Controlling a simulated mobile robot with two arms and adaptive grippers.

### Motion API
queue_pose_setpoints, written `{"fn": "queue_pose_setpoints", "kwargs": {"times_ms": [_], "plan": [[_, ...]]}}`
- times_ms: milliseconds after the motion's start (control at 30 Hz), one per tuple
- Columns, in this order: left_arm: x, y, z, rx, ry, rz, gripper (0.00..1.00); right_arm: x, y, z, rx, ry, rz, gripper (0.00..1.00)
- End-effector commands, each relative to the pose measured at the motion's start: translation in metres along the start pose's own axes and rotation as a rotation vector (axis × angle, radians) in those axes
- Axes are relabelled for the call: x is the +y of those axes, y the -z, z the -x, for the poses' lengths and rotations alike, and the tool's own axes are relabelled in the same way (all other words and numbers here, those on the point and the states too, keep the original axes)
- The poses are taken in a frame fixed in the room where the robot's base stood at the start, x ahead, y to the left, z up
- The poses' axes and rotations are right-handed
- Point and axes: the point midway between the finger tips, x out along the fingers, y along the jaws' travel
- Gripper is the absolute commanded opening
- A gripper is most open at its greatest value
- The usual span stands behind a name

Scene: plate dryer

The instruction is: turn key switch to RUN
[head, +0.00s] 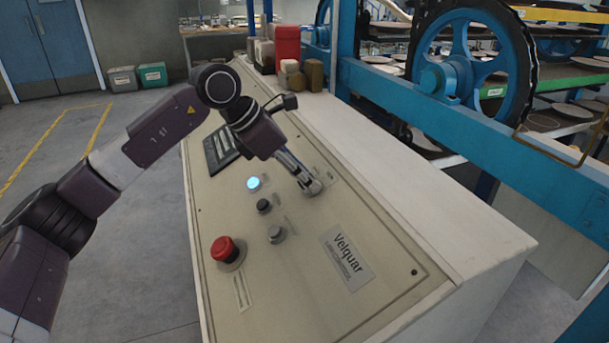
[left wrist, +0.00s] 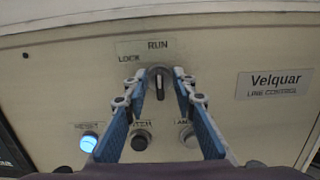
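The key switch (left wrist: 160,82) is a round metal collar with a dark, narrow key on the control panel (head: 300,235). In the left wrist view the key looks about upright, below the RUN label; the LOCK label is up and to its left. My left gripper (head: 307,184) is over the panel at the switch, which it partly hides in the head view. In the left wrist view its two blue fingers (left wrist: 160,88) stand apart, one on each side of the key, with a visible gap. Contact with the panel cannot be told. My right gripper is not in view.
A lit blue reset button (head: 254,183), a black knob (head: 264,206), a grey button (head: 276,234) and a red emergency button (head: 226,250) sit near the switch. A Velquar plate (head: 346,257) is to its right in the left wrist view. Blue wheeled machinery (head: 470,60) stands behind the console.

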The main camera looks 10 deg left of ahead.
Motion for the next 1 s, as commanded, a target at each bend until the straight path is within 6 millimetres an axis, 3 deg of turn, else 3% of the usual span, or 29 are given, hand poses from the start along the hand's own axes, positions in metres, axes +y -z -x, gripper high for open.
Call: {"fn": "queue_pose_setpoints", "kwargs": {"times_ms": [233, 367, 800, 1000], "plan": [[0.0, -0.001, 0.002, -0.002, -0.001, 0.0, 0.25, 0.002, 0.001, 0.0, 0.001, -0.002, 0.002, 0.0], [0.001, -0.001, 0.013, -0.003, -0.002, 0.0, 0.25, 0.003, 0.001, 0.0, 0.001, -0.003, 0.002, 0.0], [0.001, -0.001, 0.099, -0.003, -0.002, 0.001, 0.25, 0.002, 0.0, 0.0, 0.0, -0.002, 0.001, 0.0], [0.001, 0.0, 0.117, 0.0, -0.001, 0.001, 0.25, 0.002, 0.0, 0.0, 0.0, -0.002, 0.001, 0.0]]}}
